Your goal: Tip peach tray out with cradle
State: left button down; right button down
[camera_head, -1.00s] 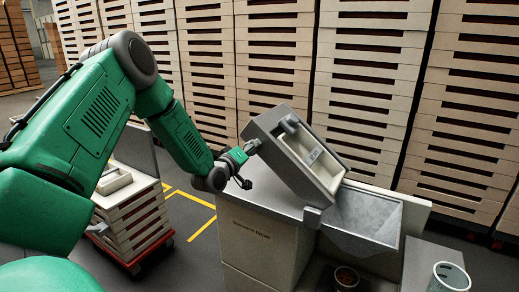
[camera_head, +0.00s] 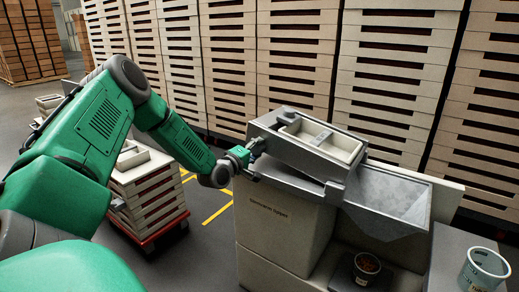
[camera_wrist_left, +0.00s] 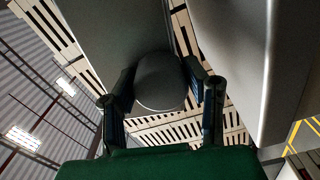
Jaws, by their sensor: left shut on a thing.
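The grey cradle (camera_head: 283,150) lies at a slight tilt on top of the tipper (camera_head: 275,225), its right end lower beside the metal hopper (camera_head: 395,198). A pale tray (camera_head: 348,153) sits inside it; its visible inside looks bare, with a divider across it. I cannot make out a peach tint. My left gripper (camera_head: 250,152) is at the cradle's left end, shut on its handle. In the left wrist view the fingers (camera_wrist_left: 160,76) close around a rounded grey knob (camera_wrist_left: 160,92). My right gripper is not in view.
A stack of pale trays (camera_head: 150,195) stands on a red dolly (camera_head: 165,232) at the left. A small dark cup (camera_head: 367,264) sits below the hopper. Tall crate stacks (camera_head: 290,50) line the back.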

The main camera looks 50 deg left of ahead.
pick_arm(q)
jog(key=shift+a+f+n+b, duration=0.2)
jog(key=shift+f+n+b, duration=0.2)
jog(key=shift+f+b, duration=0.3)
jog(key=shift+w+f, duration=0.1)
jog(key=c, duration=0.9)
grip_release()
jog(key=shift+w+a+f, duration=0.1)
jog(key=shift+w+f, duration=0.05)
jog(key=shift+f, duration=0.05)
jog(key=v, duration=1.2)
jog(key=shift+f, duration=0.1)
